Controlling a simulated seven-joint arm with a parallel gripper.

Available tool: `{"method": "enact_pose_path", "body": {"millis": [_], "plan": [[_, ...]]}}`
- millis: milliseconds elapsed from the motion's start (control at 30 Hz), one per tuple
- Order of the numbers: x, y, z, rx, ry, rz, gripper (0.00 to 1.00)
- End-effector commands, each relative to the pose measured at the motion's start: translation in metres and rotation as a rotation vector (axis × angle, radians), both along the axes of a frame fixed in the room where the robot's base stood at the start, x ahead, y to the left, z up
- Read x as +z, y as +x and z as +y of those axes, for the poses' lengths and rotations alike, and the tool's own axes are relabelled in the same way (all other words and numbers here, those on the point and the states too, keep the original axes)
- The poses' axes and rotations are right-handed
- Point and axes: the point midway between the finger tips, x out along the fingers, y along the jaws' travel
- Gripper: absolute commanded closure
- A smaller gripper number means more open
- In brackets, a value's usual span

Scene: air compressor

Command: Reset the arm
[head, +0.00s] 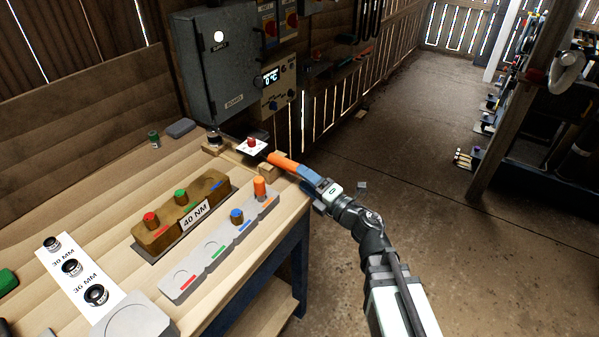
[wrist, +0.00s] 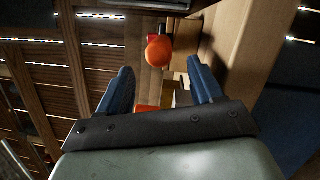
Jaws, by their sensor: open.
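My gripper (head: 310,174) is at the far right corner of the workbench, with my arm reaching in from the lower right. Its blue fingers are apart in the wrist view (wrist: 159,64). An orange handle (head: 284,161) lies just beyond the fingertips in the head view, by a small wooden block (head: 267,171). In the wrist view a round orange end (wrist: 158,50) shows between the fingertips. Another orange patch (wrist: 147,108) shows nearer the palm, partly hidden by the gripper body. I cannot tell whether the fingers touch the handle.
The workbench (head: 120,205) carries a brown 40 NM block (head: 160,237), a grey tray (head: 195,283) with coloured marks, and a white card (head: 62,255) with sockets. A grey cabinet (head: 215,60) hangs behind the bench. Open floor (head: 430,130) lies to the right.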

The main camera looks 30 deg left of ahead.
Motion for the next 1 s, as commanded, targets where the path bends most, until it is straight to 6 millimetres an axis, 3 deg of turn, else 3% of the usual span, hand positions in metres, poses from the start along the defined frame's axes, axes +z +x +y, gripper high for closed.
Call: {"method": "enact_pose_path", "body": {"millis": [100, 333, 467, 567, 667, 800, 1000], "plan": [[-0.001, -0.003, -0.011, -0.001, 0.0, 0.0, 0.34], [-0.002, 0.004, -0.016, -0.022, 0.004, 0.014, 0.34], [-0.005, 0.029, -0.031, -0.114, 0.023, 0.074, 0.34], [-0.012, 0.061, -0.055, -0.235, 0.049, 0.158, 0.34], [-0.023, 0.098, -0.088, -0.388, 0.084, 0.268, 0.34], [-0.049, 0.148, -0.15, -0.633, 0.145, 0.456, 0.34], [-0.101, 0.194, -0.252, -0.983, 0.245, 0.755, 0.34]]}}
